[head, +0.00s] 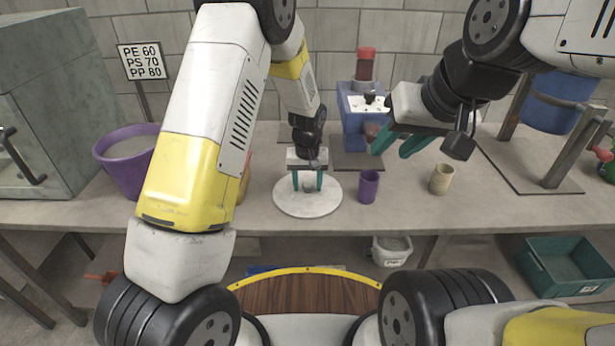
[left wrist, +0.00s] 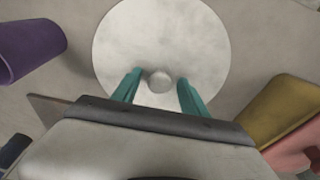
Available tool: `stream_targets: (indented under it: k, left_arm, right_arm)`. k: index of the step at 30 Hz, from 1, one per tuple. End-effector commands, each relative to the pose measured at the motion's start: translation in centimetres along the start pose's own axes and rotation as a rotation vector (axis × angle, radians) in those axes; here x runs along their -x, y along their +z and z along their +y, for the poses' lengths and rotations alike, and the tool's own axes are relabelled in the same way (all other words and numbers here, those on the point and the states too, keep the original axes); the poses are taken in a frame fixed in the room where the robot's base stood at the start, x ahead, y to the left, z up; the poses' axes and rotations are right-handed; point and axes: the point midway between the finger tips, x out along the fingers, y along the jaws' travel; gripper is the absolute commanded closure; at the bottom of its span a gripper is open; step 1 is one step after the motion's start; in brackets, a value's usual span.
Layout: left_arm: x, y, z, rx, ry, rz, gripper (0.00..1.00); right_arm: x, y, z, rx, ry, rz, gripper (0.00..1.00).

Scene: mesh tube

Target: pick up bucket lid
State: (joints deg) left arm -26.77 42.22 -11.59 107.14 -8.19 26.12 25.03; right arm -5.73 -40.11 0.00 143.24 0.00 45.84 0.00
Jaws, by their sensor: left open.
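The bucket lid (head: 308,207) is a round, pale disc lying flat on the table. It also shows in the left wrist view (left wrist: 160,40), with a small round knob (left wrist: 159,81) at its middle. My left gripper (head: 306,186) points down over the lid. Its two teal fingers are open, one on each side of the knob, with gaps between them and the knob. Whether the fingertips touch the lid I cannot tell. My right gripper (head: 400,146) is above the table to the right, with its teal fingers apart and nothing between them.
A purple bucket (head: 130,160) stands at the left. A purple cup (head: 369,186) and a beige cup (head: 442,179) stand right of the lid. A blue machine (head: 355,122) is behind. In the left wrist view, yellow (left wrist: 275,110) and pink containers are at the right.

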Motion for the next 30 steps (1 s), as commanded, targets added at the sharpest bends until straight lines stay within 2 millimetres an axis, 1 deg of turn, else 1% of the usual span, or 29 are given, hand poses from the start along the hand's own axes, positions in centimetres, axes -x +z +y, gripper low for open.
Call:
stream_targets:
  k: [3,4,8,9,11,12,23,26,30]
  left_arm:
    - [0.0,0.0,0.0,0.0,0.0,0.0,0.49]
    - [0.0,0.0,0.0,0.0,0.0,0.0,0.52]
    - [0.0,0.0,0.0,0.0,0.0,0.0,0.78]
    - [0.1,0.0,0.0,0.0,0.0,0.0,0.86]
    - [0.1,0.0,0.0,0.0,0.0,0.0,0.98]
    - [0.1,0.0,0.0,0.0,0.0,0.0,1.0]
    - [0.3,-0.1,0.0,0.0,0.001,0.001,1.0]
    - [0.9,-0.2,0.1,0.0,0.001,0.002,1.0]
    - [2.4,-0.5,0.1,0.0,0.002,0.004,1.0]
  right_arm:
    - [0.0,0.0,0.0,0.0,0.0,0.0,0.64]
    - [0.0,0.0,0.0,0.0,0.0,0.0,0.64]
    - [0.0,0.0,0.0,0.0,0.0,0.0,0.64]
    - [0.0,0.0,0.0,0.0,0.0,0.0,0.64]
    - [0.0,0.0,0.0,0.0,0.0,0.0,0.64]
    - [0.0,0.0,0.0,0.0,0.0,0.0,0.64]
    - [0.0,0.0,0.0,0.0,0.0,0.0,0.64]
    - [0.0,0.0,0.0,0.0,0.0,0.0,0.64]
    - [0.0,0.0,0.0,0.0,0.0,0.0,0.64]
